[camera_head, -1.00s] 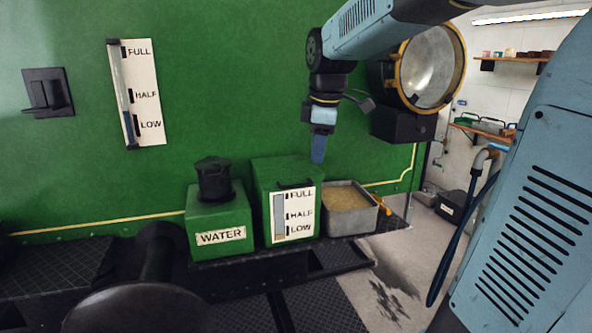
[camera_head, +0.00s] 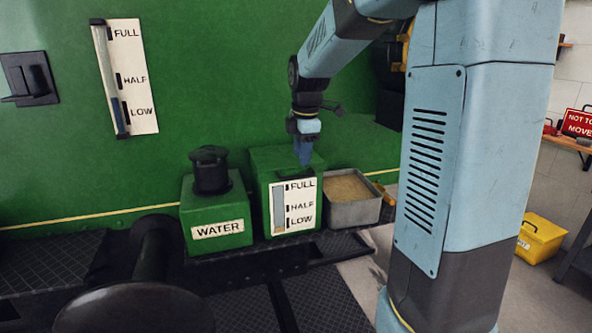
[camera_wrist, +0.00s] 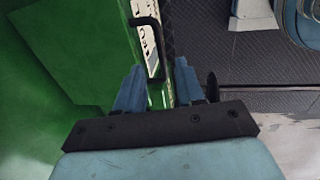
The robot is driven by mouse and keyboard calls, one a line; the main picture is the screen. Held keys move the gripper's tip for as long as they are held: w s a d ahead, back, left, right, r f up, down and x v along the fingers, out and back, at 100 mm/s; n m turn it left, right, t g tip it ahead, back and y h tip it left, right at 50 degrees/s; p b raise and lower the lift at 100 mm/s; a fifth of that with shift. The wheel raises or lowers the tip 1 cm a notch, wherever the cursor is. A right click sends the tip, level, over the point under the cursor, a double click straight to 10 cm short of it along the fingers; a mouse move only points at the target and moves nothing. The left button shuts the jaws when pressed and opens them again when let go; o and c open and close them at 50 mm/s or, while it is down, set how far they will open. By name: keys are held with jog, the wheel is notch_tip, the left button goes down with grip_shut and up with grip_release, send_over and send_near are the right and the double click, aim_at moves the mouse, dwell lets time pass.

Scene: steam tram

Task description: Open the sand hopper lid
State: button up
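The sand hopper is a green box (camera_head: 263,203) with a white FULL, HALF and LOW gauge (camera_head: 293,206) on its front. Its flat green lid (camera_head: 275,157) looks shut. In the wrist view the green top (camera_wrist: 75,50) fills the left side, and a black bar handle (camera_wrist: 148,22) runs along its edge. My gripper (camera_head: 304,160) points down over the front right part of the lid. In the wrist view my gripper (camera_wrist: 160,88) has its two blue fingers apart, with the handle's near end between or just beyond them. I cannot tell whether they touch it.
A green WATER box (camera_head: 216,215) with a black cap (camera_head: 210,168) stands to the left. A grey tray of sand (camera_head: 353,212) sits close on the right. The green wall (camera_head: 230,70) is right behind. A yellow crate (camera_head: 540,238) lies at the far right.

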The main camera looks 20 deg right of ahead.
aim_at(301, 176)
jog(key=f, duration=0.3)
jog(key=w+f, duration=0.1)
jog(key=f, duration=0.1)
jog(key=shift+f, duration=0.3)
jog(key=shift+c, duration=0.5)
grip_shut()
